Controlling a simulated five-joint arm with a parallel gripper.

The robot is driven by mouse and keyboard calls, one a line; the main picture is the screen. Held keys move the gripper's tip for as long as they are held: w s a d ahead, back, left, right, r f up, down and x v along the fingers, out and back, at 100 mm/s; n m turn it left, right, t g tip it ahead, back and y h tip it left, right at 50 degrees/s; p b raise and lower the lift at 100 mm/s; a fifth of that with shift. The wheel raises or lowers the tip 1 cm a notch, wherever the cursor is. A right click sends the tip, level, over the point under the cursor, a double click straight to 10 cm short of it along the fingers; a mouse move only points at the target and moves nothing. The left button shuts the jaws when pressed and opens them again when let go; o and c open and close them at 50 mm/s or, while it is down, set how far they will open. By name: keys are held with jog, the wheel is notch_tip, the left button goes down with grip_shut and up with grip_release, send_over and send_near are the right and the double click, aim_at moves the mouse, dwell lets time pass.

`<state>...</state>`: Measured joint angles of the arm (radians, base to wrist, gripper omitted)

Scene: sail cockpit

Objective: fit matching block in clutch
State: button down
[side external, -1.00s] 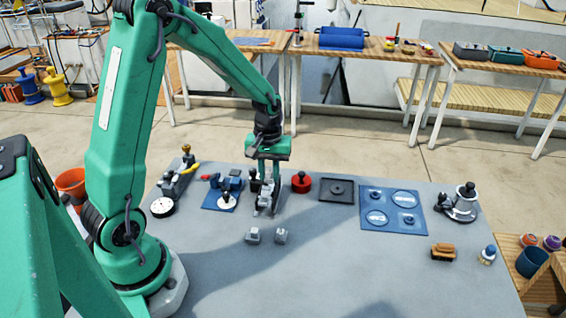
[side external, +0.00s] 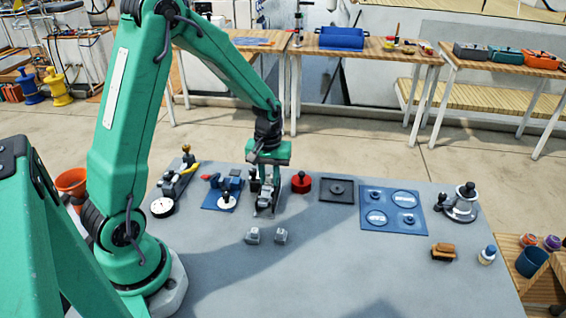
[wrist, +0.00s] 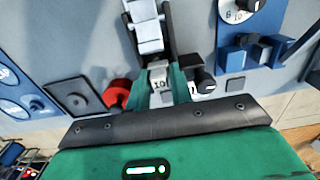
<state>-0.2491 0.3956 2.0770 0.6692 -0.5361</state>
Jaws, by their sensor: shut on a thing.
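My gripper (side external: 267,182) points down over the grey clutch (side external: 265,210) on the table. In the wrist view my gripper (wrist: 161,88) is shut on a pale grey block (wrist: 159,78), which seems to be marked "10". The clutch (wrist: 144,28) runs away from the fingertips there, with light grey parts between dark side walls. The held block is at its near end; I cannot tell whether it is seated or still above. Two other small grey blocks stand on the table in front, a left one (side external: 253,235) and a right one (side external: 281,236).
A red round part (side external: 301,182) stands just right of the clutch, and a blue fixture (side external: 224,193) stands left. A dark square tray (side external: 326,197) and a blue board (side external: 379,212) lie further right. The table's front middle is clear.

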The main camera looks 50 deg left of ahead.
jog(key=shift+r, duration=0.5)
dwell(3.2)
jog(key=shift+f, duration=0.6)
dwell(1.0)
jog(key=c, duration=1)
grip_release()
jog(key=shift+c, duration=0.2)
jog(key=shift+r, duration=0.25)
jog(key=shift+c, duration=0.2)
jog(key=shift+o, duration=1)
jog(key=shift+r, duration=0.4)
jog(key=shift+w+a+r, duration=0.1)
jog(key=shift+w+r, duration=0.05)
jog(key=shift+r, duration=0.65)
jog(key=shift+w+r, duration=0.1)
jog(key=shift+r, duration=0.7)
jog(key=shift+s+r, duration=0.2)
jog(key=shift+r, duration=0.6)
